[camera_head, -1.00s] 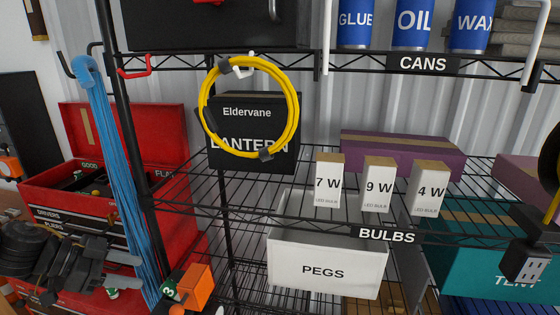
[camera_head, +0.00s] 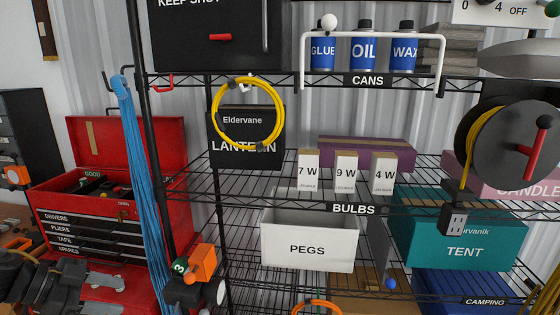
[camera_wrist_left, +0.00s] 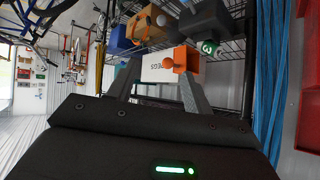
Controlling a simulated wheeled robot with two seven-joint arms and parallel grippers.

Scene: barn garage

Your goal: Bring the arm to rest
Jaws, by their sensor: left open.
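My left gripper (camera_head: 112,293) is low at the left in the head view, in front of the red toolbox (camera_head: 100,205). Its grey fingers point right and are apart, with nothing held between them. In the left wrist view my left gripper (camera_wrist_left: 155,82) is also open. The white PEGS bin (camera_wrist_left: 156,68) and an orange block (camera_wrist_left: 183,60) show beyond its fingers, apart from them. My right gripper is in neither view.
The wire shelf rack (camera_head: 240,208) stands ahead with bulb boxes, the PEGS bin (camera_head: 308,250) and a teal TENT box (camera_head: 465,251). A blue cord bundle (camera_head: 140,190) hangs at its left. The orange block (camera_head: 203,262) sits low near the rack's left post. A cord reel (camera_head: 505,140) hangs right.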

